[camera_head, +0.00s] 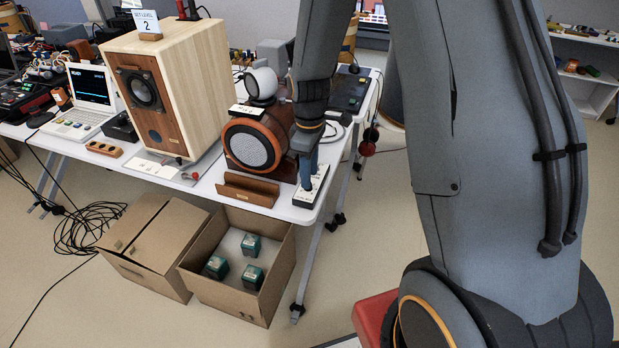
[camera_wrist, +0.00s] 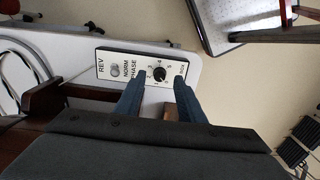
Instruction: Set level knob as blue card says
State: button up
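A card (camera_head: 146,23) reading "SET LEVEL 2" stands on top of the large wooden speaker (camera_head: 187,75). A white control panel (camera_head: 309,192) lies at the table's right front corner. In the wrist view the panel (camera_wrist: 106,62) shows a small switch (camera_wrist: 115,70) by "REV", "NORM" and "PHASE", and a black level knob (camera_wrist: 160,74) with numbers around it. The direction the knob points is too small to tell. My gripper (camera_head: 306,172) is over the panel; in the wrist view its fingers (camera_wrist: 160,80) are apart, one on each side of the knob. I cannot tell whether they touch it.
A round orange-brown speaker (camera_head: 252,145) and a brown wooden stand (camera_head: 248,189) are close left of my gripper. A laptop (camera_head: 88,90) is further left. An open box (camera_head: 229,290) with teal cubes is on the floor below.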

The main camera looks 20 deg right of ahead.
jog(key=shift+f, duration=1.35)
grip_shut()
